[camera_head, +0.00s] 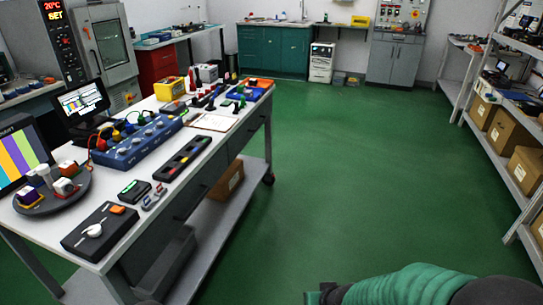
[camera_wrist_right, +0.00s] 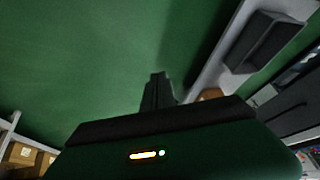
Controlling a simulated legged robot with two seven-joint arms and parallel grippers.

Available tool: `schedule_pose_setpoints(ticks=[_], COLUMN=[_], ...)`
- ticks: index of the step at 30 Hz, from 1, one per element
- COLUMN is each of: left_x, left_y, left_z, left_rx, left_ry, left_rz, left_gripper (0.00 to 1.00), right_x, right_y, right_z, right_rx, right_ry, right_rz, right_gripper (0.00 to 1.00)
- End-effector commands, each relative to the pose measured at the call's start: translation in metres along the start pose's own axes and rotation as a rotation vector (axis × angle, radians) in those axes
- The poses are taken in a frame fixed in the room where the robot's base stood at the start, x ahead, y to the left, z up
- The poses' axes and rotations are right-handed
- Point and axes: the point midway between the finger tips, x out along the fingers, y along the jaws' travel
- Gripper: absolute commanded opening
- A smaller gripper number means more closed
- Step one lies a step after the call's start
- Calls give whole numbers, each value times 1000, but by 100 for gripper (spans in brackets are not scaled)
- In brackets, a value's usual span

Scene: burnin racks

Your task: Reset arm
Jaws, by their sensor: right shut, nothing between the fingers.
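My right arm (camera_head: 410,287), in a green ribbed sleeve, comes in at the bottom right of the head view, over the open floor and apart from the workbench. In the right wrist view my right gripper (camera_wrist_right: 158,82) shows as dark fingers close together, with nothing between them. Green floor lies behind the fingers. My left gripper is not clearly visible in either view.
The white workbench (camera_head: 206,134) on the left holds a blue instrument box (camera_head: 135,143), a black box with a white knob (camera_head: 99,230) and monitors. Shelving with cardboard boxes (camera_head: 503,132) lines the right. The green floor (camera_head: 350,170) between is clear.

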Motion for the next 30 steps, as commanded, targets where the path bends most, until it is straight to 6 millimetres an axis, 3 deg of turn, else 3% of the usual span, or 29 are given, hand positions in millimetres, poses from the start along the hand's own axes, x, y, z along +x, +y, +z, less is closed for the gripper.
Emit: schedule_pose_setpoints(ticks=[1, 3, 8, 10, 17, 21, 24, 27, 30], left_x=[0, 0, 0, -33, -110, -169, -203, -217, -218], left_y=[0, 0, 0, 0, 0, 0, 0, 0, 0], left_z=[0, 0, 0, -7, -26, -40, -48, -52, -52], left_rx=[1, 1, 1, 1, 0, 0, 0, 1, 1], left_ry=[0, 0, 0, -2, 1, 0, 1, 1, 0], left_rz=[0, 0, 0, 0, 0, 0, 0, 0, 0], left_gripper=[58, 58, 58, 58, 58, 58, 58, 58, 58], right_x=[-18, -41, -92, -124, -191, -245, -275, -288, -289], right_y=[20, 43, 70, 65, 56, 48, 44, 42, 42], right_z=[12, 33, 91, 80, 44, 15, -1, -8, -9], right_rx=[-3, -6, 15, 10, 9, 9, 8, 8, 8], right_ry=[-31, -91, -234, -251, -251, -249, -249, -250, -250], right_rz=[52, 106, 142, 138, 138, 138, 138, 138, 138], right_gripper=[0, 0, 0, 0, 0, 0, 0, 0, 0])
